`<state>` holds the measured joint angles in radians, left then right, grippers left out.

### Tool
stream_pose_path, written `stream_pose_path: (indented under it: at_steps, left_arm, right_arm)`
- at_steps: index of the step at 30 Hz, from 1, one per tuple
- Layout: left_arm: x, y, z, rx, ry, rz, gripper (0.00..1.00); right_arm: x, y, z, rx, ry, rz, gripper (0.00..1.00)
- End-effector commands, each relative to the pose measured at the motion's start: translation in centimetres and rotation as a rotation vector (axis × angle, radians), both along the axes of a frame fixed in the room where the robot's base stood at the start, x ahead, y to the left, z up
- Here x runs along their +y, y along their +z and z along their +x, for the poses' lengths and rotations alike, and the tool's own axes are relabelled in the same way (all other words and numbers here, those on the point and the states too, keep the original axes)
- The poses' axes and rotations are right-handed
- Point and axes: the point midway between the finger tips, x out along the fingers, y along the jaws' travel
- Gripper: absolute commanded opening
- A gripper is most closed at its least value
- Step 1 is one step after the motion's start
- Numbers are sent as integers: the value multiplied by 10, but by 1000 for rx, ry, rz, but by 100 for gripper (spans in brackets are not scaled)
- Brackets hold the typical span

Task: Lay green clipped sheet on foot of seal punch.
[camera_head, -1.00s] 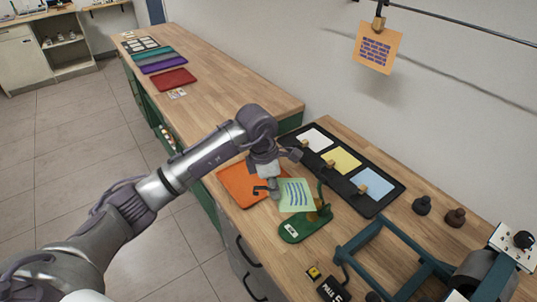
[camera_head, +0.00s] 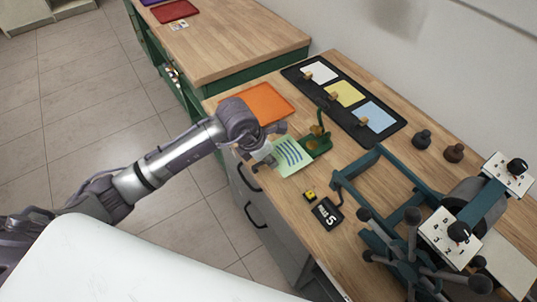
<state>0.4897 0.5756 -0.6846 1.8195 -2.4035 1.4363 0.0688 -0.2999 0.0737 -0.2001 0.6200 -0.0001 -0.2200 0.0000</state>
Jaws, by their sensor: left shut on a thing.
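The green clipped sheet (camera_head: 287,158), pale green with dark wavy lines, is held by my left gripper (camera_head: 268,158) at its left edge. My left gripper is shut on it; the clip itself is not clear. The green seal punch (camera_head: 318,143) stands on the bench just right of the sheet, its lever upright. The sheet overlaps the near end of the punch's foot in the picture and hides it. I cannot tell whether the sheet touches the foot. My right gripper is not in view.
An orange tray (camera_head: 264,103) lies behind my left gripper. A black tray (camera_head: 392,136) holds white, yellow and blue clipped sheets. Two dark stamps (camera_head: 454,152) stand at right. A teal press frame (camera_head: 390,193) and a small counter (camera_head: 327,214) fill the near right.

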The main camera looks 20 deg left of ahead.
Motion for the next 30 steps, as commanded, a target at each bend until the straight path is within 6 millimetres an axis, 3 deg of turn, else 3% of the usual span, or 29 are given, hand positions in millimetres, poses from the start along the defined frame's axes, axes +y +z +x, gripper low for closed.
stream_pose_path:
  at_steps: [7, 30]
  left_arm:
    - [0, -23, 0, 0, -1, 2, 5]
    - [-33, -22, 42, 0, -1, 0, 5]
  right_arm:
    - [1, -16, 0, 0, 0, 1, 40]
    - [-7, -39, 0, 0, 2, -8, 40]
